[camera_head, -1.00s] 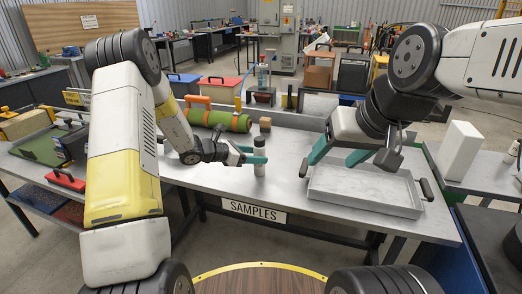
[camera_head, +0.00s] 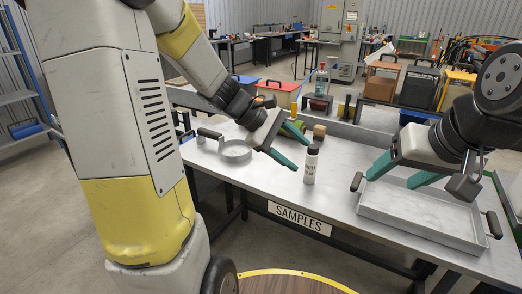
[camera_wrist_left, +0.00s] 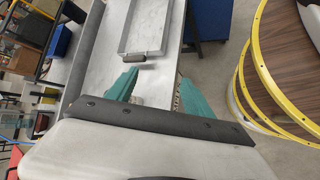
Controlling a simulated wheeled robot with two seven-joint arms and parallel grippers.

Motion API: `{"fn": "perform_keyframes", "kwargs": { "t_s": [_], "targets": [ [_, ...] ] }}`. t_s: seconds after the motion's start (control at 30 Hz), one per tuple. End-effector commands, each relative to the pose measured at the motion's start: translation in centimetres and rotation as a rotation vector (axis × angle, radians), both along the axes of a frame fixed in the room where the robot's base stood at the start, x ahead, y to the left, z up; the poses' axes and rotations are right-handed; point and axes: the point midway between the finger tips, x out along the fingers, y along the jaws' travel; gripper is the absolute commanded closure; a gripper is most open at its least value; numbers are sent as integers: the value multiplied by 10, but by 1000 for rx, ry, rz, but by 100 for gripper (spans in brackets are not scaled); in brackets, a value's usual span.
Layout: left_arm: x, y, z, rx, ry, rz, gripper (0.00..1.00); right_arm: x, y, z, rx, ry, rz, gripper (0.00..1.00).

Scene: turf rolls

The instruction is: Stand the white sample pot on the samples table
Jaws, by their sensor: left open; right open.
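The white sample pot (camera_head: 311,167) with a dark lid stands upright on the grey samples table (camera_head: 330,205), behind the SAMPLES sign (camera_head: 299,218). My left gripper (camera_head: 300,156) is open, its teal fingers just left of the pot and apart from it as far as I can tell. In the left wrist view the open left fingers (camera_wrist_left: 158,90) show table between them; I cannot make out the pot there. My right gripper (camera_head: 389,183) is open and empty above the left part of a grey tray.
The shallow grey tray (camera_head: 425,232) with dark handles fills the table's right end. A brown block (camera_head: 319,132) and green roll (camera_head: 301,135) are at the back. Bare table surrounds the pot's front.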

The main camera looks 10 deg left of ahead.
Motion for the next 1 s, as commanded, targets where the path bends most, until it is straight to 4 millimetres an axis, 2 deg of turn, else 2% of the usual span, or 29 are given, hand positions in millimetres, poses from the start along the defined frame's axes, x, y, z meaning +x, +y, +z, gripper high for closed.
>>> {"fn": "perform_keyframes", "kwargs": {
  "t_s": [0.03, 0.2, 0.3, 0.4, 0.6, 1.0],
  "targets": [
    [-23, 1, 15, 88, -91, -88, 39, 0, 0, 0, 0, 0, 0, 36],
    [-87, 24, 38, 398, -364, -367, 39, 0, 0, 0, 0, 0, 0, 36],
    [-115, 42, 48, 578, -513, -505, 39, 0, 0, 0, 0, 0, 0, 36],
    [-134, 60, 56, 730, -630, -612, 39, 0, 0, 0, 0, 0, 0, 36],
    [-151, 82, 64, 907, -751, -720, 39, 0, 0, 0, 0, 0, 0, 36],
    [-153, 85, 65, 931, -764, -735, 39, 0, 0, 0, 0, 0, 0, 36]
  ]
}}
